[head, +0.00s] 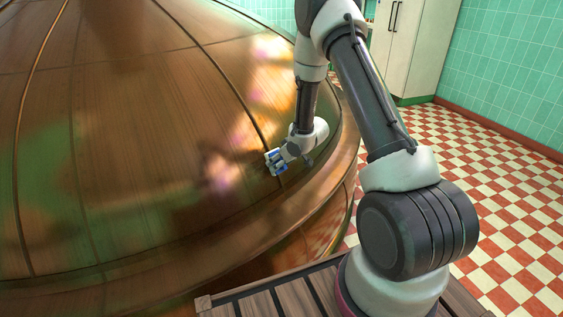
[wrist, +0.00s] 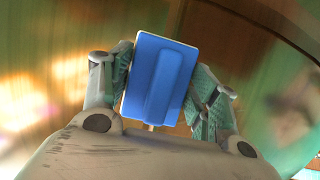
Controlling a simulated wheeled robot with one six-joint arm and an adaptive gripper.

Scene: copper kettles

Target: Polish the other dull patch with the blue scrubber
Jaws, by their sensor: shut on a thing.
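My gripper (head: 281,158) is shut on the blue scrubber (wrist: 160,82), with one finger on each side of it in the wrist view. In the head view the scrubber (head: 275,163) is small and lies at the lower right slope of the copper kettle (head: 130,130), close to a dark seam. It looks on or very near the copper; I cannot tell whether it touches. The copper shows blurred bright, green and brown areas. I cannot tell a dull patch from reflections. The copper under the scrubber is hidden.
The kettle's rounded rim (head: 310,222) curves below and right of my gripper. A slatted wooden platform (head: 262,304) is at the bottom. A red and cream checkered floor (head: 500,190) lies open at right, with a pale cabinet (head: 412,45) against the green tiled wall.

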